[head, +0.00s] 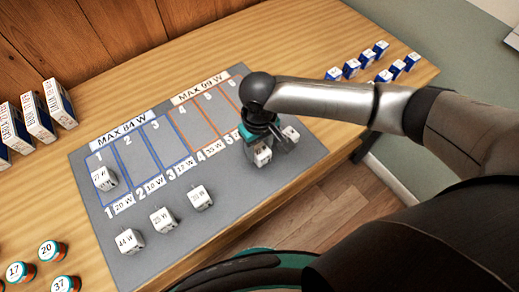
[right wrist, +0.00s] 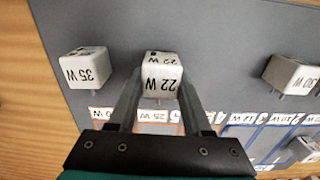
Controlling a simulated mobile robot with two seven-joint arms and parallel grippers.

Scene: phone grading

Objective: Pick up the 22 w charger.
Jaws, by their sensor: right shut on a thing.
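The 22 W charger (right wrist: 162,76) is a white cube with its label on two faces. In the right wrist view it sits between the two fingers of my right gripper (right wrist: 158,92), which is shut on it. In the head view the gripper (head: 264,146) points down over the right part of the grey mat, and the charger (head: 262,157) shows just below it, partly covered. I cannot tell whether the charger touches the mat. My left gripper is not in view.
The 35 W charger (right wrist: 87,68) stands close beside it, and the 30 W charger (right wrist: 292,75) is farther off. The grey mat (head: 175,240) has numbered slots, with one charger (head: 104,178) in slot 1. Blue-white boxes (head: 351,67) stand at the back right.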

